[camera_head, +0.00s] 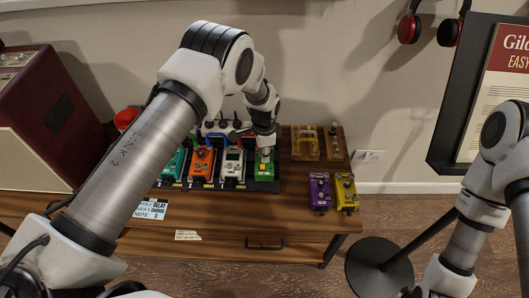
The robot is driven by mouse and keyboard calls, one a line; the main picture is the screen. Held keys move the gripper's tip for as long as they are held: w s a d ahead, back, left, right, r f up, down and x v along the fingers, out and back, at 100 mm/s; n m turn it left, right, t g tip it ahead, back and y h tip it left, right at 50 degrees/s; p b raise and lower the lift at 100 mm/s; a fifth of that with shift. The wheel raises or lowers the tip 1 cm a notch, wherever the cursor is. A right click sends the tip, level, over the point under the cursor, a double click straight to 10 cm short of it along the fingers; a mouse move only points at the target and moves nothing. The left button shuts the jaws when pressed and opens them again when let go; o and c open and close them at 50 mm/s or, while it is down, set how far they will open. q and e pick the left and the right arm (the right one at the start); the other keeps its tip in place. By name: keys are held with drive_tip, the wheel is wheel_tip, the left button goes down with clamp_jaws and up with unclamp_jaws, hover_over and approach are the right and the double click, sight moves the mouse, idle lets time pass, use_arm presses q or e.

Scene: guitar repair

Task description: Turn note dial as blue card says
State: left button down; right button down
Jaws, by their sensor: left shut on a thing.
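The blue-and-white card (150,209) lies on the table's front left. Its lines seem to read "DELAY", "CHORUS" and "NOTE" with one small character after it that I cannot read surely. A green pedal (264,171) stands at the right end of the pedal row. My left gripper (265,145) reaches down over its top from above and is shut on its dial. The dial is hidden behind the gripper, so its setting cannot be seen. My right arm shows at the right edge, with its gripper out of view.
Orange (202,164), white (232,166) and teal (175,164) pedals stand left of the green one. Purple (320,190) and yellow (346,191) pedals stand apart at the table's right. A paper label (187,235) is at the front edge. An amplifier (50,115) fills the left.

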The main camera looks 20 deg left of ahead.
use_arm(q)
drive_tip(key=shift+s+f, duration=0.1)
drive_tip(key=c, duration=1)
unclamp_jaws()
drive_tip(key=shift+c, duration=0.2)
wheel_tip(320, 180, up, 8)
